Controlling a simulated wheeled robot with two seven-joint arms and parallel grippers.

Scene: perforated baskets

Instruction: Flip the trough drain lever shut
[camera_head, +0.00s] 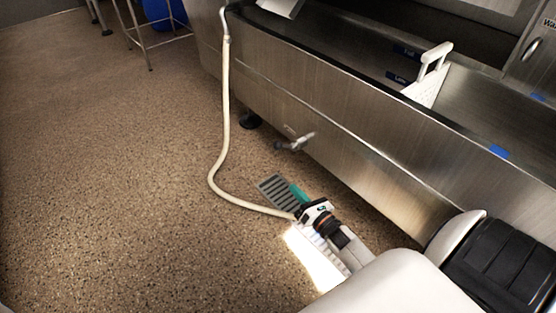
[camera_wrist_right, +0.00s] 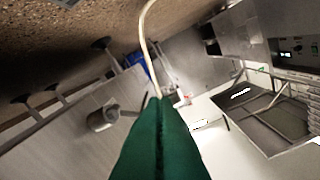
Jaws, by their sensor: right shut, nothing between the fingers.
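The trough (camera_head: 340,130) is a long stainless steel basin running from upper left to lower right in the head view. Its drain lever (camera_head: 296,143) is a small grey handle low on the front wall, sticking out over the floor. My right gripper (camera_head: 300,193) is below the lever in the picture and apart from it. Its green fingers (camera_wrist_right: 160,112) are together and empty in the right wrist view. A short round steel piece (camera_wrist_right: 104,118) shows left of the fingers there; I cannot tell whether it belongs to the drain. My left gripper is out of view.
A pale hose (camera_head: 224,110) hangs from the trough's left corner and curves along the floor towards my right gripper. A grey floor grate (camera_head: 273,187) lies beside the fingers. A white perforated basket (camera_head: 428,87) is in the trough. The floor (camera_head: 110,180) at left is clear.

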